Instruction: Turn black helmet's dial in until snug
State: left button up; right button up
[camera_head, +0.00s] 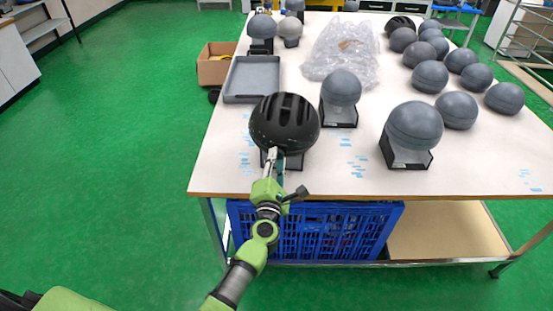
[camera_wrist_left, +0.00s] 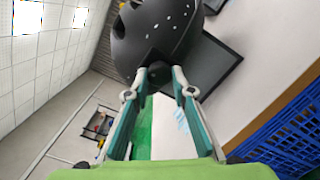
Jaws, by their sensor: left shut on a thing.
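The black helmet (camera_head: 285,122), with vent slots in its top, sits on a dark stand near the front edge of the white table, left of centre. My left gripper (camera_head: 273,157) reaches it from the front at its lower rim. In the left wrist view the helmet (camera_wrist_left: 150,30) fills the top, and the two fingertips (camera_wrist_left: 160,76) are closed around a small dark knob at its rim, the dial (camera_wrist_left: 157,66). The fingertips partly hide the dial, and I cannot see how far it is turned. My right gripper is in neither view.
Grey ball-shaped heads on stands, such as one to the right (camera_head: 341,88) and one further right (camera_head: 415,125), stand near the helmet. A grey tray (camera_head: 252,97) and clear plastic wrap (camera_head: 330,62) lie behind. A blue crate (camera_head: 330,232) sits below the table.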

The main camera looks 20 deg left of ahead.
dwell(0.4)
pick_arm(q)
jog(key=o, duration=1.1)
jog(key=shift+o, duration=0.2)
jog(key=s+d, duration=0.2)
jog(key=s, duration=0.9)
jog(key=shift+s+d, duration=0.15)
jog(key=shift+s, duration=0.2)
jog(key=shift+f, duration=0.15)
